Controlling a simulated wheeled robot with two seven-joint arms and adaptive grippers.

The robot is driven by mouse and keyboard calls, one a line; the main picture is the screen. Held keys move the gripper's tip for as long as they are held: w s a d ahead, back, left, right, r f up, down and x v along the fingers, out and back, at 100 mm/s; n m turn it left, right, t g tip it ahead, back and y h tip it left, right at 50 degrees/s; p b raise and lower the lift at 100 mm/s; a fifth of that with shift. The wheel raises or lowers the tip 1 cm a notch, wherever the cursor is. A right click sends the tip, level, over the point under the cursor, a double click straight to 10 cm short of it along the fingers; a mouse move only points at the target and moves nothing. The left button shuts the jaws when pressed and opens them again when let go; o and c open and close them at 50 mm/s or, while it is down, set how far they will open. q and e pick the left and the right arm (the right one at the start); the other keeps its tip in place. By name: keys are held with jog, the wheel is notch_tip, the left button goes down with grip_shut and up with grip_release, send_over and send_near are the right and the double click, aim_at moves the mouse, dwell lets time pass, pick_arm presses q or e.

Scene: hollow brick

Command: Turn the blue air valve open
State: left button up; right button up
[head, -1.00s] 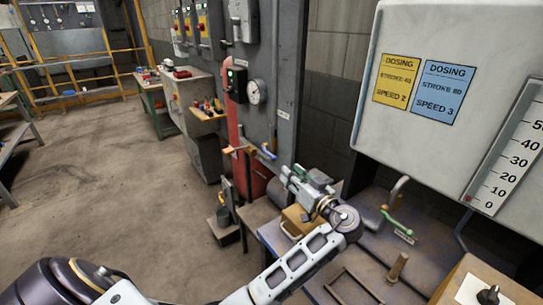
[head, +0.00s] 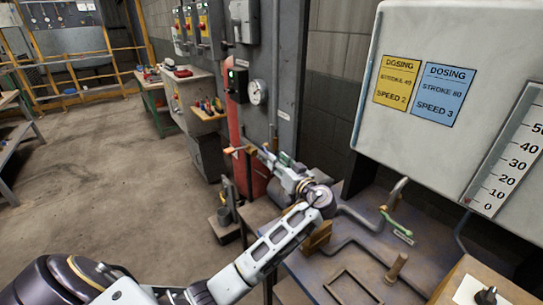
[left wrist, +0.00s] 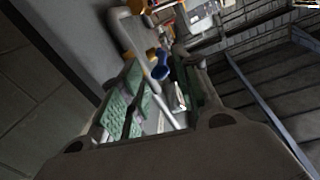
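The blue air valve (left wrist: 160,66) shows in the left wrist view as a small blue handle on a grey pipe. It appears between the tips of my left gripper (left wrist: 158,82), whose green-padded fingers stand apart on either side. I cannot tell whether the fingers touch it. In the head view my left gripper (head: 270,157) reaches toward the pipe at the side of the grey column and mostly hides the valve. The gripper is open and holds nothing. My right gripper is out of view.
An orange handle (head: 233,150) sits on the pipework just left of the valve. A round gauge (head: 257,92) is on the column (head: 262,60) above. Open floor (head: 110,190) lies to the left.

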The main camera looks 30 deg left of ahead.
aim_at(268, 153)
pick_arm(q)
jog(key=x, duration=0.3)
jog(key=shift+w+a, duration=0.1)
jog(key=shift+a, duration=0.1)
jog(key=shift+w+a, duration=0.35)
jog(key=shift+a, duration=0.3)
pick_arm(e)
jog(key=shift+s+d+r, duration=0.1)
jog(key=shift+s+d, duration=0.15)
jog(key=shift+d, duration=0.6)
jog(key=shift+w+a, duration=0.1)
pick_arm(q)
jog(key=shift+c, duration=1.4)
grip_shut()
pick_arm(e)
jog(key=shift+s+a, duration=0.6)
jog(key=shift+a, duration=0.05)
